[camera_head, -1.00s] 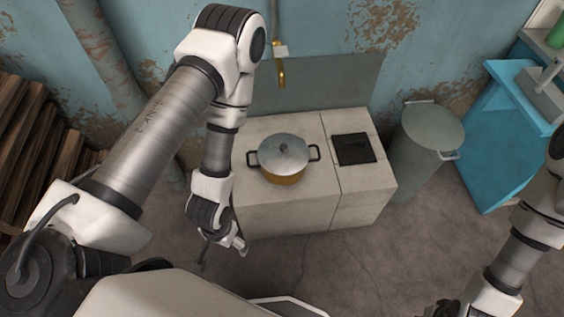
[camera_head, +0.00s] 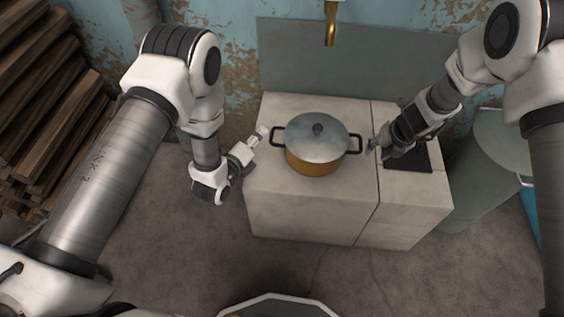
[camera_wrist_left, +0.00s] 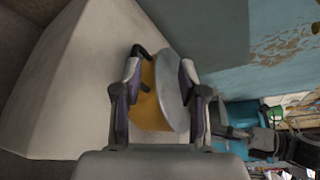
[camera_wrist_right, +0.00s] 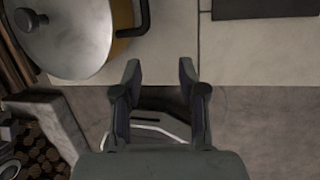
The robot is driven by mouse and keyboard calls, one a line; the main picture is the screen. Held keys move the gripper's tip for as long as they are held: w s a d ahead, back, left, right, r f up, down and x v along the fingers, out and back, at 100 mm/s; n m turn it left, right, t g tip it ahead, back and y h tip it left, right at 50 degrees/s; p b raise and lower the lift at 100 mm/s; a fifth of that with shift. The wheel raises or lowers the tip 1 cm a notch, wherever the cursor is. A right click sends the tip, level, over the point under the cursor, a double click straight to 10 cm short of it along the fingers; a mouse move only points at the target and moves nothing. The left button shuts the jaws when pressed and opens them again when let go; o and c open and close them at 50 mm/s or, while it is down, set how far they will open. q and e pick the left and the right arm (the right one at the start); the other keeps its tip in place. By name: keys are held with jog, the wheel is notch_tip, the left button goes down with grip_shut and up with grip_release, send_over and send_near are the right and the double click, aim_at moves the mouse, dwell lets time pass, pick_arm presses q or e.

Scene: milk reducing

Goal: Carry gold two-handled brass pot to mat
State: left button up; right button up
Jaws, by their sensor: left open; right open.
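The gold two-handled pot (camera_head: 312,166) stands upright on the pale counter (camera_head: 300,215), with a grey lid and dark side handles. My left gripper (camera_head: 263,133) is open beside the left handle. In the left wrist view the pot (camera_wrist_left: 150,107) shows between and beyond the fingers of this gripper (camera_wrist_left: 160,75). My right gripper (camera_head: 374,147) is open just right of the right handle. In the right wrist view the pot's lid (camera_wrist_right: 65,35) is at upper left, and this gripper (camera_wrist_right: 160,70) has nothing between its fingertips. I cannot identify the mat.
A dark square plate (camera_head: 425,160) lies on the counter's right part, partly under my right gripper. A brass tap (camera_head: 331,25) hangs behind the counter. A grey-green bin (camera_head: 495,150) stands at right and stacked wood (camera_head: 45,100) at left.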

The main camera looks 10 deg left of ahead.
pick_arm(q)
jog(key=b, duration=0.4)
send_near(272, 134)
jog(key=shift+w+d+f, duration=0.1)
jog(key=shift+w+f, duration=0.25)
jog(key=shift+w, duration=0.2)
jog(key=shift+w+d+f, duration=0.1)
jog(key=shift+w+f, duration=0.3)
jog(key=shift+w, duration=0.15)
jog(key=shift+f, duration=0.1)
jog(key=shift+r+p, duration=0.25)
jog(key=shift+p, duration=0.05)
pick_arm(e)
jog(key=shift+n+t, duration=0.3)
jog(key=shift+t, duration=0.4)
jog(key=w, duration=0.1)
jog(key=w+a, duration=0.1)
jog(key=w, duration=0.2)
jog(key=shift+a, duration=0.35)
jog(key=shift+w+f, duration=0.1)
jog(key=shift+f, duration=0.05)
